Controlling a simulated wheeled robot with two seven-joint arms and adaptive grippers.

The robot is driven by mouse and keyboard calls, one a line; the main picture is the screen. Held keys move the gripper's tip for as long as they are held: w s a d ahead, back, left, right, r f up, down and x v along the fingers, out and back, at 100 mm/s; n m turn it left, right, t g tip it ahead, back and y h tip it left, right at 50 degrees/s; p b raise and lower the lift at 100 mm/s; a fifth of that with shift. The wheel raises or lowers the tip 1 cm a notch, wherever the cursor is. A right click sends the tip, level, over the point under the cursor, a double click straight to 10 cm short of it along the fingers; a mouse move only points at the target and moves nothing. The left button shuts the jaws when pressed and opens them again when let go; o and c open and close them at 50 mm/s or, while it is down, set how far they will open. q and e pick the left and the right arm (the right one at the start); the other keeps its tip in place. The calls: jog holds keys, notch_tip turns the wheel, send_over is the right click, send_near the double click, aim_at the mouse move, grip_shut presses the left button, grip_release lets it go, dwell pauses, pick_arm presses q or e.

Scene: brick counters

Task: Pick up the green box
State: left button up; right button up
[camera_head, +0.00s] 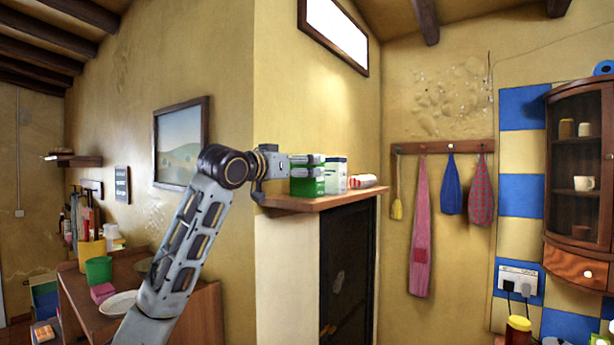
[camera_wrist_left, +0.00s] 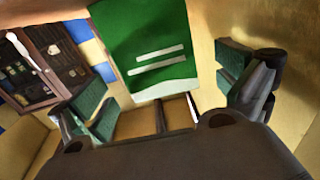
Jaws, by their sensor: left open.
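The green box (camera_head: 308,184) stands on a wooden shelf (camera_head: 325,198) on the corner wall, at its left end. My left gripper (camera_head: 308,159) reaches in from the left at the box and overlaps its upper part in the head view. In the left wrist view the green box (camera_wrist_left: 150,45), with white stripes and a pale lower edge, lies ahead between the two spread finger pads. A gap shows between the box and each pad. The gripper is open and holds nothing. My right gripper is not in view.
A white-and-green box (camera_head: 336,176) stands close to the right of the green box, and a red-and-white item (camera_head: 364,181) lies further right. The wall is close behind the shelf. A wooden cabinet (camera_head: 578,170) hangs at the far right.

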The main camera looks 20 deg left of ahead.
pick_arm(q)
jog(key=shift+r+p+x, duration=0.1)
jog(key=shift+p+x, duration=0.3)
jog(key=shift+x, duration=0.25)
jog(key=shift+r+p+x, duration=0.15)
jog(key=shift+p+x, duration=0.2)
jog(key=shift+x, duration=0.3)
jog(key=shift+w+d+p, duration=0.3)
jog(key=shift+w, duration=0.35)
jog(key=shift+w+d+f, duration=0.1)
jog(key=shift+w, duration=0.2)
jog(key=c, duration=0.9)
jog(key=shift+c, duration=1)
